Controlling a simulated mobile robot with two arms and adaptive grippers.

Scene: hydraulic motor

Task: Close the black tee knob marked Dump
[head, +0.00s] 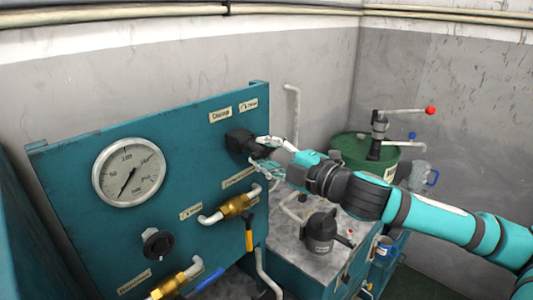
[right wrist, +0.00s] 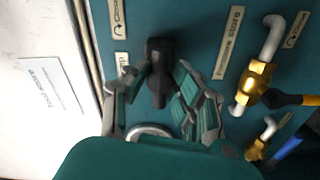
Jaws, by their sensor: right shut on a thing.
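The black tee knob (head: 239,142) sticks out of the teal panel near its right edge, under a small label (head: 220,115) that seems to read Dump. In the right wrist view the knob (right wrist: 159,72) lies between the two fingers, its bar pointing toward the palm. My right gripper (head: 264,153) reaches in from the right and is shut on the knob, one finger on each side. The right gripper also shows in the right wrist view (right wrist: 157,88). The fingers partly hide the knob's outer end in the head view. My left gripper is not in view.
A label with an arrow (head: 249,104) sits beside the Dump label. The panel carries a pressure gauge (head: 129,172), a round black knob (head: 157,243) and brass valves (head: 235,206) below.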

